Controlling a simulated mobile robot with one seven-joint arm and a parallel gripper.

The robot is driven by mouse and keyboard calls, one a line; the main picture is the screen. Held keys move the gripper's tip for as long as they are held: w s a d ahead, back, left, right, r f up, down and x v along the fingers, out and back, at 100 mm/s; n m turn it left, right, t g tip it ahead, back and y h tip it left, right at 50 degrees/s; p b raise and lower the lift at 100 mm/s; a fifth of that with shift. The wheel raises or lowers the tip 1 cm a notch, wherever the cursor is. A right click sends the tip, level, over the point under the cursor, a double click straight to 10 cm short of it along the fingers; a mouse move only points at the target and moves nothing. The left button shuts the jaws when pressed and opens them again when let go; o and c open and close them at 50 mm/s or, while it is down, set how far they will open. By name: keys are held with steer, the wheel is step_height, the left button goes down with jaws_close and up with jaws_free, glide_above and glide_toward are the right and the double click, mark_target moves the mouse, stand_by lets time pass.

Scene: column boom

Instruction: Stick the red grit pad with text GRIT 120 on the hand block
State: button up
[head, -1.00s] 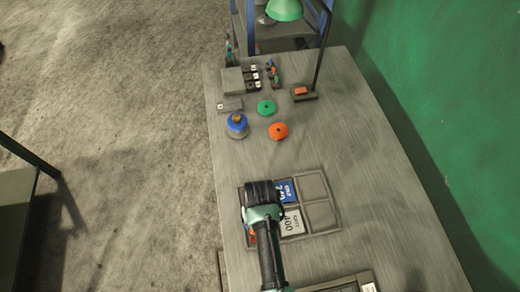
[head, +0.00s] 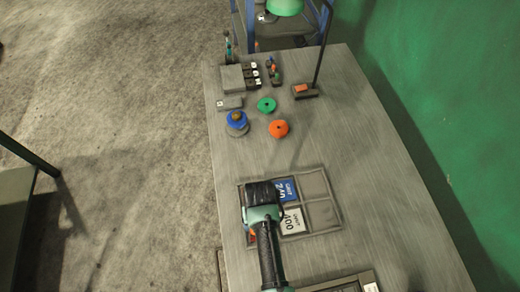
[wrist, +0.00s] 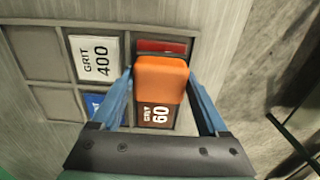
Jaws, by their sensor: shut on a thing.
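My gripper (wrist: 160,76) is shut on an orange block (wrist: 160,78), which looks like the hand block. The block is between the two blue fingers, over the tray (wrist: 62,107). The red pad (wrist: 162,46) lies in the tray's top right compartment in the wrist view. The block covers part of it, and its text cannot be read. I cannot tell whether the block touches the pad. In the head view my arm hides most of the gripper and the block.
A brown GRIT 60 pad (wrist: 157,115), a white GRIT 400 pad (wrist: 96,57) and a blue pad (head: 286,189) lie in other compartments. Green (head: 266,105) and orange (head: 279,129) round pieces and a blue-topped can (head: 236,123) stand farther back. The table right of the tray is clear.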

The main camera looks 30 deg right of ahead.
steer(key=shift+f+b, duration=0.5)
steer(key=shift+f, duration=0.2)
steer(key=shift+r, duration=0.15)
step_height(320, 180, up, 8)
steer(key=p, duration=0.8)
